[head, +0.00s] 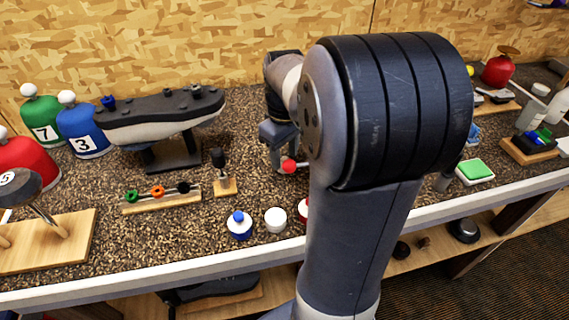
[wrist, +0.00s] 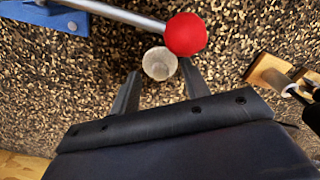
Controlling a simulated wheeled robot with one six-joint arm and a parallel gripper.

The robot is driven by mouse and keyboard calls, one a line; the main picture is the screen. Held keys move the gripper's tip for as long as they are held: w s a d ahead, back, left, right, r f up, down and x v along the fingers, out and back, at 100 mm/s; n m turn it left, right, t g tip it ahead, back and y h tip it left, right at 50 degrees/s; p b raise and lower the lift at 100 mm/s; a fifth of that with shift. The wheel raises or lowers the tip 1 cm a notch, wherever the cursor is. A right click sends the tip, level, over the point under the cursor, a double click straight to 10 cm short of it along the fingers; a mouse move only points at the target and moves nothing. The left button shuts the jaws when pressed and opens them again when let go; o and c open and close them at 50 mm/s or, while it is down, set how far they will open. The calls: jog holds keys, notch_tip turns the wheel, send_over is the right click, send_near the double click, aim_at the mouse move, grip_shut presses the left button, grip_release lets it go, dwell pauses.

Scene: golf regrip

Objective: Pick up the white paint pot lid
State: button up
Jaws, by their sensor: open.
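A pale, round, flat-looking piece, which looks like the white paint pot lid (wrist: 160,63), lies on the speckled bench top in the wrist view. My gripper (wrist: 158,76) is open above the bench, its two dark fingers spread with the pale piece between and just beyond their tips. I cannot tell the height gap. In the head view my arm covers much of this area, and I cannot make out the lid there. A small white pot (head: 276,220) stands near the bench's front edge.
A red ball (wrist: 186,34) on a metal rod is right beside the lid, partly overlapping it in view. A blue metal part (wrist: 45,14) is at upper left. A wooden block (wrist: 268,74) is at right. A blue-and-white pot (head: 239,226) stands near the front edge.

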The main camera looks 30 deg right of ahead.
jog(key=shift+f, duration=0.35)
jog(key=shift+c, duration=0.3)
grip_shut()
